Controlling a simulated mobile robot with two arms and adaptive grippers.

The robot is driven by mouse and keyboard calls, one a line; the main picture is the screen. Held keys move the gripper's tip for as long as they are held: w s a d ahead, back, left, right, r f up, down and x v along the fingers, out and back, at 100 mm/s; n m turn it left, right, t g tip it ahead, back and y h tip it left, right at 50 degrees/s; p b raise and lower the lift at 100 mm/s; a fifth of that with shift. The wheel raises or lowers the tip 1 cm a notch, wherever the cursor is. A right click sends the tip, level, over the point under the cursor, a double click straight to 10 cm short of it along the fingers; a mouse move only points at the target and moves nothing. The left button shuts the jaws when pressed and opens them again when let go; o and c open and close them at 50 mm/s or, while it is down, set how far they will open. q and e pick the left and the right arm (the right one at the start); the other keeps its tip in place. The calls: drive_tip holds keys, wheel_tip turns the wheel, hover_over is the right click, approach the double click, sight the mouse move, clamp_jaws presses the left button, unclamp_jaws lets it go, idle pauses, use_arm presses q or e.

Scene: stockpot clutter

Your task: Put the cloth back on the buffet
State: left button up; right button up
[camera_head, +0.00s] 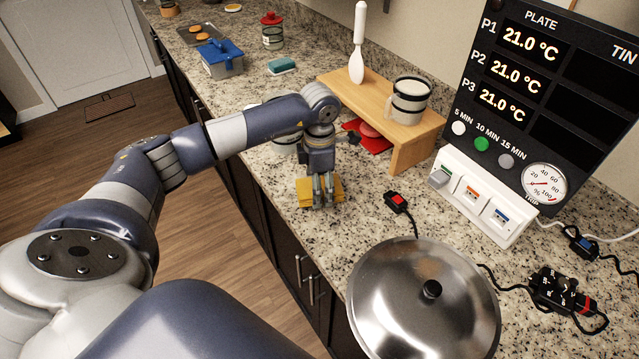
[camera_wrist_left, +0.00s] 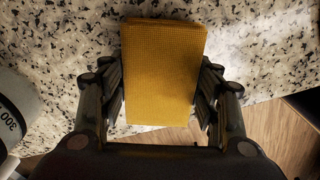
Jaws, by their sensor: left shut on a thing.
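The cloth (camera_head: 304,191) is a folded yellow waffle-textured piece near the front edge of the granite counter. It also shows in the left wrist view (camera_wrist_left: 163,70) between my fingers. My left gripper (camera_head: 323,195) is shut on the cloth, with a finger on each side of it in the left wrist view (camera_wrist_left: 160,105). I cannot tell whether the cloth touches the counter. The buffet may be the wooden raised shelf (camera_head: 378,97) behind, which carries a striped mug (camera_head: 409,100) and a white spatula (camera_head: 357,50). My right gripper is out of view.
A large steel lid with a black knob (camera_head: 425,305) lies at the front. A black-and-red switch (camera_head: 396,201) is right of the cloth. A red item (camera_head: 366,137) sits by the wooden shelf. A display panel (camera_head: 545,90) stands at right. Farther back are a blue-lidded box (camera_head: 221,58) and sponge (camera_head: 281,66).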

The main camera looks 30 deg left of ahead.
use_arm(q)
drive_tip(key=shift+f+b, duration=0.55)
drive_tip(key=shift+f, duration=0.05)
idle(0.3)
drive_tip(key=o, duration=1.1)
drive_tip(key=shift+o, duration=0.8)
drive_tip(key=shift+r, duration=0.1)
